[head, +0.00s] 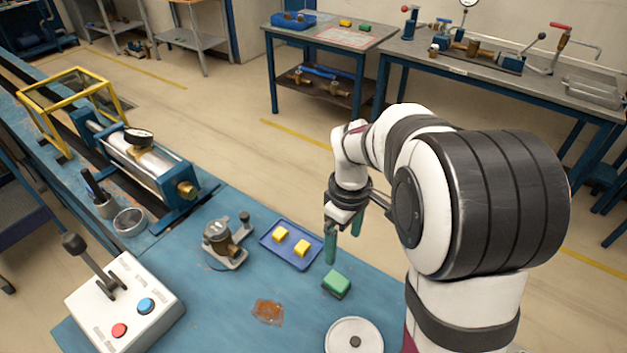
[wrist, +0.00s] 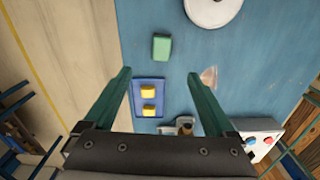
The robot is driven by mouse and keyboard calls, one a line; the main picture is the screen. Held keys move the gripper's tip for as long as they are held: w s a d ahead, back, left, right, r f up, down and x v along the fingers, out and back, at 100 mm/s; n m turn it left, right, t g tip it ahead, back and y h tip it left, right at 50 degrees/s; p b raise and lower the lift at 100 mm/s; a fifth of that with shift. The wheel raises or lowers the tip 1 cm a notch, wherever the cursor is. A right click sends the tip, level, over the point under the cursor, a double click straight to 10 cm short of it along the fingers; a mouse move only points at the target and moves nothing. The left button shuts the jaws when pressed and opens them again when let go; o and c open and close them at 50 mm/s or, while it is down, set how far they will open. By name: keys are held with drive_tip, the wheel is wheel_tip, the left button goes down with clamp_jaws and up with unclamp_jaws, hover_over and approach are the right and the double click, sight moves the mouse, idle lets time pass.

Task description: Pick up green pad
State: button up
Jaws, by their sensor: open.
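The green pad (head: 336,284) is a small block lying on the blue bench top, right of the blue tray. It also shows in the wrist view (wrist: 161,47), ahead of the fingertips and apart from them. My gripper (head: 344,240) is open and empty, with its green fingers pointing down above the bench. In the wrist view my gripper (wrist: 158,77) has its two fingers spread wide, with the tray and its yellow blocks between them in the picture. Nothing covers the pad in either view.
The blue tray (head: 274,255) holds two yellow blocks (head: 280,234). An orange-brown stain (head: 268,312) and a round white lid (head: 353,336) lie nearby. A control box (head: 124,305) with a lever stands at the left.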

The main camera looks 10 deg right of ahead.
sight(337, 280)
drive_tip(key=f, duration=1.6)
drive_tip(key=shift+a, duration=0.25)
drive_tip(key=shift+r, duration=0.1)
clamp_jaws()
